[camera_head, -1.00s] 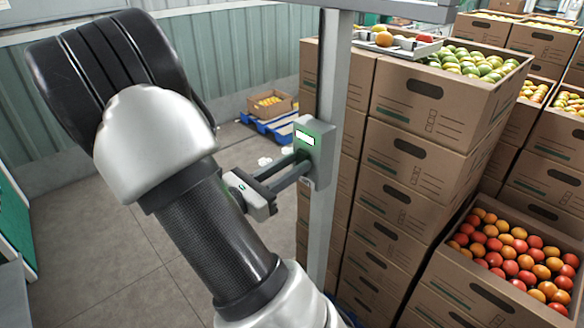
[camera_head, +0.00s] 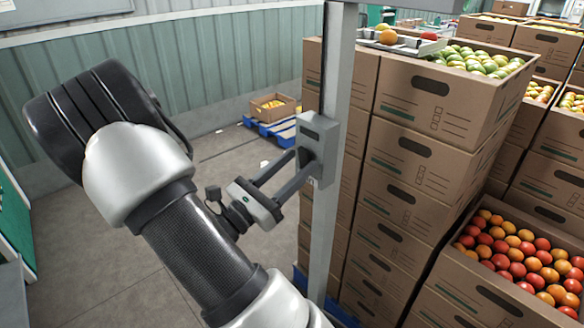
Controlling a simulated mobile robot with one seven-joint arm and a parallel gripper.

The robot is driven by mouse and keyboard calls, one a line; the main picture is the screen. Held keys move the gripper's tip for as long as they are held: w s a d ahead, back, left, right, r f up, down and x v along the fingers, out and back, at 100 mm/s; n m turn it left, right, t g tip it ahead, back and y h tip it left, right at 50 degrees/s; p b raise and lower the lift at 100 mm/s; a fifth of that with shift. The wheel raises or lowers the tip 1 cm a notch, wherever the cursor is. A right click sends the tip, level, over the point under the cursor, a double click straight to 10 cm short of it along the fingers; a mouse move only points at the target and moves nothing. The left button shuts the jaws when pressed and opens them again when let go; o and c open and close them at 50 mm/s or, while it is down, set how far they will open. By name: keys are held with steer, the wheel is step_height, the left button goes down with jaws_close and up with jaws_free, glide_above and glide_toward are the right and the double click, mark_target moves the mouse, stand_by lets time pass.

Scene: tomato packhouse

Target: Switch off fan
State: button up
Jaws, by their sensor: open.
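A grey switch box (camera_head: 327,132) is mounted on a grey metal post (camera_head: 326,232). Its front panel is dark, with no light showing. My gripper (camera_head: 302,163) is open, its two fingers apart and empty. The fingertips are at the lower front of the box; I cannot tell whether they touch it. The part of the box behind the fingertips is hidden. No fan can be made out in view.
Stacked cardboard boxes (camera_head: 395,205) stand close to the right of the post, with green tomatoes on top. A crate of red and orange tomatoes (camera_head: 515,305) is at lower right. A blue pallet (camera_head: 277,128) lies behind. The floor (camera_head: 85,245) at left is clear.

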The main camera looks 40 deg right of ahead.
steer(key=b+v, duration=0.1)
steer(key=v, duration=1.6)
steer(key=shift+a, duration=0.2)
steer(key=shift+s, duration=0.1)
steer(key=s+d+r+m+g+y+p, duration=0.1)
steer(key=s+r+m+g+y+p, duration=0.15)
steer(key=s+m+y, duration=0.4)
steer(key=s+d+r+m+g+y+p, duration=0.1)
steer(key=s+r+m+g+y+p, duration=0.15)
steer(key=s+m+y, duration=0.35)
steer(key=w+a+r+m+t+y+p, duration=0.2)
steer(key=a+r+m+t+y, duration=0.4)
steer(key=a+r+t+y, duration=0.3)
step_height(320, 180, up, 3)
steer(key=shift+r+p, duration=0.1)
steer(key=shift+p, duration=0.65)
